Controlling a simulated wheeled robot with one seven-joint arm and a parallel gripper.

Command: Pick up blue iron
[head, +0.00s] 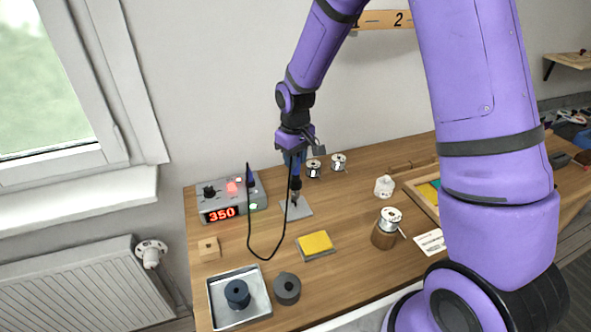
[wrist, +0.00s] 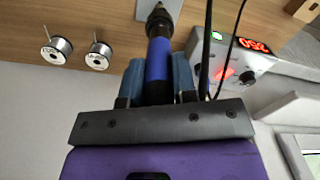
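The blue iron (wrist: 158,60) stands upright, its blue handle between the two fingers of my gripper (wrist: 159,80) in the wrist view. Both fingers seem to press on the handle's sides, so my gripper is shut on it. In the head view my gripper (head: 293,158) points down from above and hides most of the handle. The dark lower part of the iron (head: 296,186) shows below the fingers, over a grey plate (head: 299,210). I cannot tell whether the iron is clear of its holder there.
A soldering station (head: 231,198) reading 350 stands left, and a black cable (head: 268,257) loops over the table. A yellow sponge (head: 316,243), a metal tray (head: 258,308), a dark ring-shaped piece (head: 287,288) and solder spools (head: 339,161) stand around. A wooden-framed tray (head: 423,205) is at right.

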